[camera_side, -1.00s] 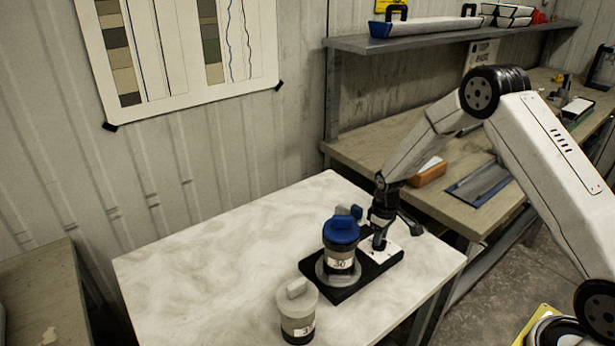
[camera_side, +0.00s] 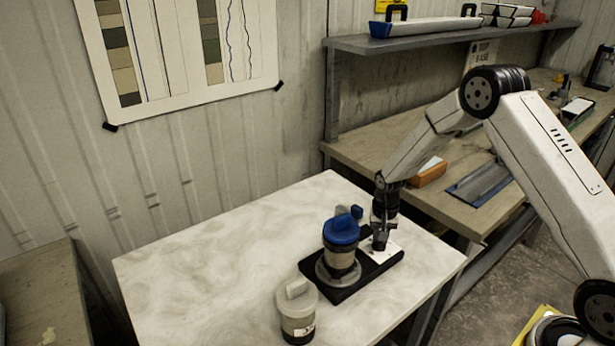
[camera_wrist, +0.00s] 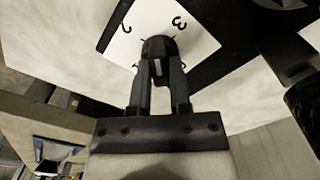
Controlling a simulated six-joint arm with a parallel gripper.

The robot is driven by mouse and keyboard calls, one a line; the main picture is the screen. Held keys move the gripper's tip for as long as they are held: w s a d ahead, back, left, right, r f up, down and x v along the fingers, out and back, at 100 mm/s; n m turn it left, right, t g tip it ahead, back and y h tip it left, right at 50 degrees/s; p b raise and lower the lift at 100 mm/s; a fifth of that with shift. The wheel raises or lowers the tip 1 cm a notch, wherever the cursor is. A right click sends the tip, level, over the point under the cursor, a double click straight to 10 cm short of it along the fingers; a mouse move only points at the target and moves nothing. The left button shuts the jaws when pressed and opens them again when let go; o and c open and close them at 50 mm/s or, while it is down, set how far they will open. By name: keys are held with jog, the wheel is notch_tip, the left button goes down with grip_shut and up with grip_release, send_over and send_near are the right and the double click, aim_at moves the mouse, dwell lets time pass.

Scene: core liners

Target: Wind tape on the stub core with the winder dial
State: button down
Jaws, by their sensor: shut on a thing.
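A stub core with a blue cap (camera_side: 341,231) stands upright on the round grey seat of the black winder base (camera_side: 318,291). A tan band (camera_side: 340,259) circles its body and no number shows on it from here. The winder dial (camera_wrist: 157,48) is a black knob with a white mark on a white plate (camera_wrist: 123,45) with printed digits; the plate also shows in the side view (camera_side: 384,254). My gripper (camera_side: 380,243) points down at the plate and is shut on the dial knob, with one finger on each side in the wrist view (camera_wrist: 159,65). The fingers partly hide the knob.
A second core with a grey cap (camera_side: 297,296) stands at the table's front, close to the winder. Small grey and blue pieces (camera_side: 356,212) sit behind the blue cap. The left of the pale table (camera_side: 220,255) is clear. A workbench (camera_side: 450,205) stands behind.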

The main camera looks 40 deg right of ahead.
jog(key=shift+m, duration=1.3)
jog(key=c, duration=0.6)
grip_release()
jog(key=shift+o, duration=0.2)
jog(key=shift+r, duration=0.1)
jog(key=shift+r, duration=3.85)
